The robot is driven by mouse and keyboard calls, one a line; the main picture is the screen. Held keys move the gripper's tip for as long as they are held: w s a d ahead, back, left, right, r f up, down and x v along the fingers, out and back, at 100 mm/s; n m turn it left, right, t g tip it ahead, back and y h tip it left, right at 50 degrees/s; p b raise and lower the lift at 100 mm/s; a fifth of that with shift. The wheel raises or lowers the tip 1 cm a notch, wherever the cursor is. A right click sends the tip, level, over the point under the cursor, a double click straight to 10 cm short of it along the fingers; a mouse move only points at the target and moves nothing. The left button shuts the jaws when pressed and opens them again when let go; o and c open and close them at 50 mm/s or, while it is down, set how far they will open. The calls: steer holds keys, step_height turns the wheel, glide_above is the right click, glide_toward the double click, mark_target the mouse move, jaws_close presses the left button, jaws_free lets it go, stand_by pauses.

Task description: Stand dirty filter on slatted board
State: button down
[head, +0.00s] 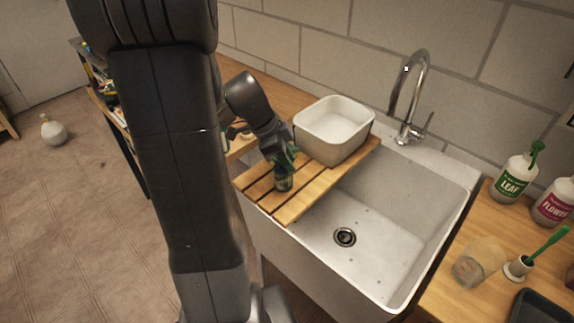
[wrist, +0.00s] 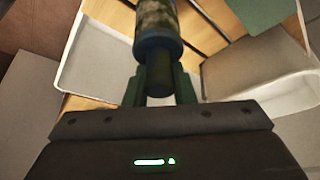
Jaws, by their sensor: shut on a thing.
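The dirty filter (head: 284,183) is a small dark, mottled cylinder. My gripper (head: 283,158) is shut on it from above and holds it about upright over the slatted board. I cannot tell whether its base touches the slats. In the wrist view the filter (wrist: 157,25) sits between the green fingers of my gripper (wrist: 160,85), with a blue-grey band near the fingers. The slatted board (head: 304,206) is light wood and lies across the left part of the sink. Its slats also show in the wrist view (wrist: 203,32).
A white tub (head: 346,149) stands on the board's far end, close behind my gripper. The sink basin (head: 390,240) is open to the right, with a tap (head: 411,100) behind. Bottles (head: 514,178), a jar (head: 478,262) and a green brush (head: 545,246) stand on the right counter.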

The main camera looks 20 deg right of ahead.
steer(key=shift+f, duration=1.15)
steer(key=shift+f, duration=0.2)
steer(key=c, duration=1.2)
jaws_free()
steer(key=shift+r, duration=0.2)
steer(key=shift+w+r, duration=0.1)
steer(key=shift+r, duration=0.15)
steer(key=b+v, duration=0.1)
steer(key=v, duration=1)
steer(key=shift+a+r, duration=0.2)
